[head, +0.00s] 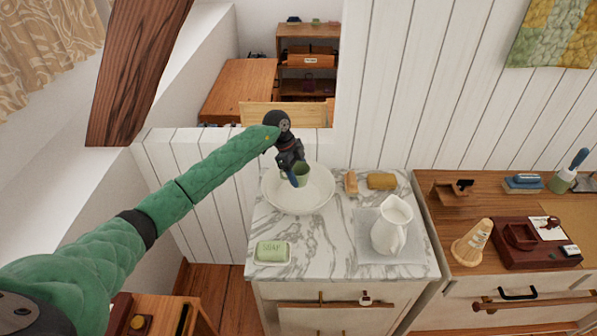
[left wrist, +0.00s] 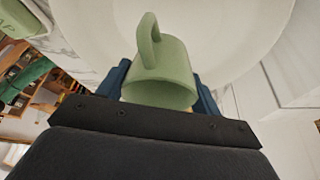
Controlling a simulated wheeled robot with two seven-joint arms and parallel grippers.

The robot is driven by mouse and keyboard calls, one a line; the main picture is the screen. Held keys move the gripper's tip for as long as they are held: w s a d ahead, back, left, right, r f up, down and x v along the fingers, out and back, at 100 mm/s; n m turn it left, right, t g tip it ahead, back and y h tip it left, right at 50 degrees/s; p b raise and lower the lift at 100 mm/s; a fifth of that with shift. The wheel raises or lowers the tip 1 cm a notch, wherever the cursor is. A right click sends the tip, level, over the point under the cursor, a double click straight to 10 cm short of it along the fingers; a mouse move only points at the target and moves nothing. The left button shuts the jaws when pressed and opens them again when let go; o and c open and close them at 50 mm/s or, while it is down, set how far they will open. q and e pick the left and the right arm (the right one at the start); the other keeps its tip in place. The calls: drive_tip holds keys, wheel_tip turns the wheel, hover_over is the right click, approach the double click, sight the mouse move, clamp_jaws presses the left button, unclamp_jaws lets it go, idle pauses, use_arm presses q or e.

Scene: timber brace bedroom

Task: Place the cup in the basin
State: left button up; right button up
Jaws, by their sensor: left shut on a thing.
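The green cup (head: 302,172) is in my left gripper (head: 295,176), over the white basin (head: 310,203) on the marble top. In the left wrist view the cup (left wrist: 165,75) shows with its handle toward the top of the picture, between the blue fingers of the gripper (left wrist: 162,90). The basin (left wrist: 225,35) fills much of the background there. I cannot tell whether the cup touches the basin. The gripper hides part of the cup in the head view. My right gripper is not in view.
On the marble top (head: 325,262) are a soap dish with green soap (head: 272,252), a white pitcher (head: 392,225) on a cloth, a brown sponge (head: 381,181) and a small brush (head: 351,183). A wooden desk (head: 440,207) with several items adjoins at right. A slanted timber brace (head: 135,75) stands at left.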

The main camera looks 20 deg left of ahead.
use_arm(q)
drive_tip(key=shift+f, duration=0.4)
drive_tip(key=shift+f, duration=0.2)
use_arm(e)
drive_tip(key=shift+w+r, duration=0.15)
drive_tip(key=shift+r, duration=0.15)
use_arm(q)
drive_tip(key=o, duration=1.1)
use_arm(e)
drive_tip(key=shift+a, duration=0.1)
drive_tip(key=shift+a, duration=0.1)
